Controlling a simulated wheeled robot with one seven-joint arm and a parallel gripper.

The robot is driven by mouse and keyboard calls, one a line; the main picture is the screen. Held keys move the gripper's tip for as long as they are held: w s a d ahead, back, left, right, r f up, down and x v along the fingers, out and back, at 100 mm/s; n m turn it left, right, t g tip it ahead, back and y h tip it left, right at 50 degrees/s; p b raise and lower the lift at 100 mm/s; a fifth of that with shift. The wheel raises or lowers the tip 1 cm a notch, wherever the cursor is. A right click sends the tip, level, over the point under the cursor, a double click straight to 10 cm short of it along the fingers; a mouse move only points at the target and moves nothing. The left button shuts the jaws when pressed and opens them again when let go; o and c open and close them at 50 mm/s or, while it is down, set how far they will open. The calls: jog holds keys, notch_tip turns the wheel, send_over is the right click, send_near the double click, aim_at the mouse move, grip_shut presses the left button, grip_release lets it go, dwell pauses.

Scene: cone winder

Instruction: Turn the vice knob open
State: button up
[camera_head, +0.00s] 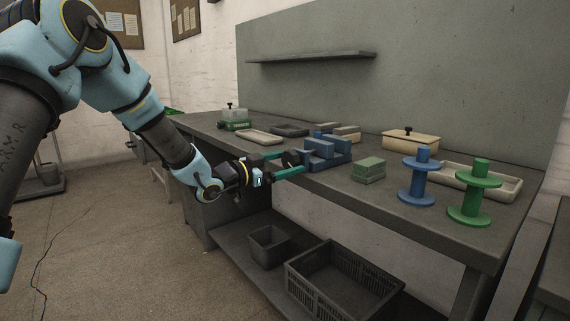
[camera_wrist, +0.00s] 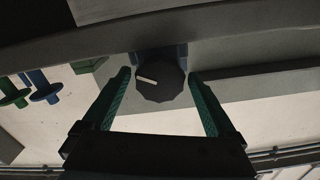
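The blue vice (camera_head: 325,152) sits at the front edge of the workbench. Its dark, many-sided knob (camera_head: 292,158) faces out over the edge toward my gripper. In the wrist view the knob (camera_wrist: 160,90) shows a pale pointer line aimed left and slightly up, and a bit of blue vice (camera_wrist: 174,51) behind it. My gripper (camera_head: 287,163) is open, its green fingers on either side of the knob. In the wrist view my gripper (camera_wrist: 160,76) has a small gap between each finger and the knob. Whether the fingertips fully overlap the knob in depth is unclear.
Below, a shelf bears a small bin (camera_head: 270,246) and a larger crate (camera_head: 340,283). Space before the bench is clear.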

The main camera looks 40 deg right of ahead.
jog(key=c, duration=1.1)
jog(key=shift+c, duration=0.2)
jog(key=n+p, duration=0.4)
jog(key=n, duration=0.1)
jog(key=shift+r+n+p, duration=0.15)
jog(key=shift+n+p, duration=0.15)
jog(key=n+p, duration=0.3)
jog(key=n, duration=0.2)
jog(key=shift+s+p, duration=0.1)
jog(key=shift+p, duration=0.25)
jog(key=n+p, duration=0.2)
jog(key=n, duration=0.3)
jog(key=shift+a+n+p, duration=0.1)
jog(key=shift+n+p, duration=0.3)
jog(key=n+p, duration=0.1)
jog(key=n, duration=0.4)
jog(key=shift+n, duration=0.3)
